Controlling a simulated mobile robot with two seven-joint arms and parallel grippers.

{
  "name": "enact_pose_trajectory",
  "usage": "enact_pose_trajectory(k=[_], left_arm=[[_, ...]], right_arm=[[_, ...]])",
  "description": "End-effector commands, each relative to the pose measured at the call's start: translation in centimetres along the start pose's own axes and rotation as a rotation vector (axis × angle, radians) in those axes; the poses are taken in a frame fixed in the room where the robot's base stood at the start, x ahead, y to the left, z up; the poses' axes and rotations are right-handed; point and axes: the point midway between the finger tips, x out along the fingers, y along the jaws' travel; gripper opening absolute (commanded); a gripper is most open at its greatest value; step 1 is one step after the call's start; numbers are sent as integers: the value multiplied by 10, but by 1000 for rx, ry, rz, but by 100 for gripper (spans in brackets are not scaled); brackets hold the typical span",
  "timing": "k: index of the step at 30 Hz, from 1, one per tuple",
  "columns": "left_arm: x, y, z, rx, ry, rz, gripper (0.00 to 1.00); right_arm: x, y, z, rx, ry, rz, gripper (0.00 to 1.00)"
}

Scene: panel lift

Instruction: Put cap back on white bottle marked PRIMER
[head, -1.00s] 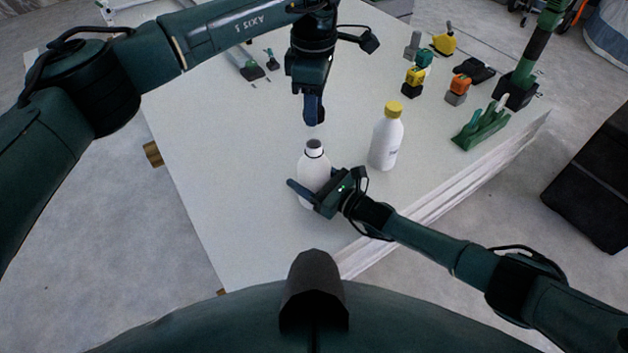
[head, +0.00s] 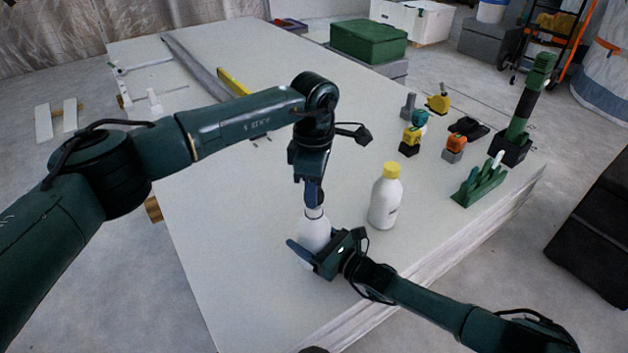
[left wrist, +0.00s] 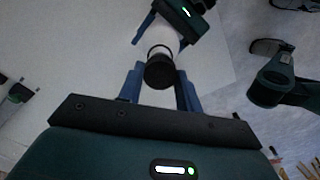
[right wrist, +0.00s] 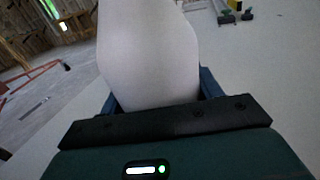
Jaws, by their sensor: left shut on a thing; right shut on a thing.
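A white bottle (head: 314,232) stands upright on the large white panel, with my right gripper (head: 313,252) shut around its body. The right wrist view shows the white body (right wrist: 150,55) between the fingers. My left gripper (head: 314,192) points down at the top of this bottle, its blue fingertips at the neck. In the left wrist view, a dark round cap (left wrist: 160,74) sits between the left fingers, in line with the bottle top. I cannot tell whether it is seated on the neck. No PRIMER marking is readable; the side facing me is partly hidden by the right gripper.
A second white bottle with a yellow cap (head: 385,198) stands close on the right. The panel's left middle is clear.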

Motion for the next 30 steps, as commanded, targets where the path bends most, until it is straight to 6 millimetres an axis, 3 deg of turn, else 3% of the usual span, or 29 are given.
enact_pose_trajectory(k=[14, 30], left_arm=[[0, 0, 0, 1, 0, 1, 14], [17, 0, 0, 2, 0, 1, 14]], right_arm=[[0, 0, -1, -1, 2, 0, 23], [0, 0, -1, -1, 2, 0, 23]])
